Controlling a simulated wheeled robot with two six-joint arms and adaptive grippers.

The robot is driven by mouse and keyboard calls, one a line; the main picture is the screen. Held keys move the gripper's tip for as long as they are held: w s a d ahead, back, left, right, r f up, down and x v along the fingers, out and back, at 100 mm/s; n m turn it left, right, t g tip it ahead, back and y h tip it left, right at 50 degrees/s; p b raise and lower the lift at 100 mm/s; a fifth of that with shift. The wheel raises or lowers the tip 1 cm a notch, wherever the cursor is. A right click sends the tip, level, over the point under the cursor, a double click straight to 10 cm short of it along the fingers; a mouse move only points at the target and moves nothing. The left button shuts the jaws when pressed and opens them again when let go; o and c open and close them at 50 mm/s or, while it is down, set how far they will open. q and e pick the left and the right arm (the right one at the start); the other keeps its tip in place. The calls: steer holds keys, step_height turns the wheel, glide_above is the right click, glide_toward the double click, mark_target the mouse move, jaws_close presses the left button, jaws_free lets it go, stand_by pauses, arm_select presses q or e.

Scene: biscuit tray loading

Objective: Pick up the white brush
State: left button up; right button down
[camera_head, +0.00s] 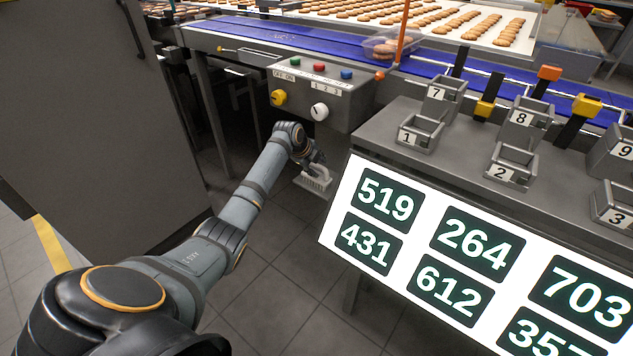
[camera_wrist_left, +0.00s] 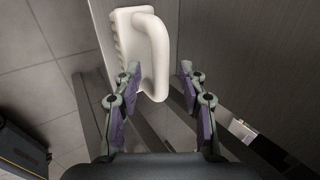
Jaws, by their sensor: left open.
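The white brush (camera_head: 314,180) shows at the end of my left arm in the head view, beside the grey stand below the control box. In the left wrist view the white brush (camera_wrist_left: 140,48) has a curved handle and a ribbed side, and it is upright in the picture ahead of my left gripper (camera_wrist_left: 158,82). The gripper is open. The lower end of the handle lies between its two fingertips, nearer the left one. I cannot tell whether a finger touches it. In the head view my left gripper (camera_head: 312,168) is partly hidden by its own wrist. My right gripper is not in view.
A control box (camera_head: 322,90) with knobs and buttons is just above the arm. A blue conveyor (camera_head: 280,38) runs behind it. Numbered holders (camera_head: 418,133) stand on a grey bench at right, above a lit number panel (camera_head: 420,215). A dark cabinet (camera_head: 95,120) stands at left.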

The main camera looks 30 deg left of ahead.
arm_select(q)
steer(key=shift+r, duration=0.1)
steer(key=shift+c, duration=0.5)
jaws_close()
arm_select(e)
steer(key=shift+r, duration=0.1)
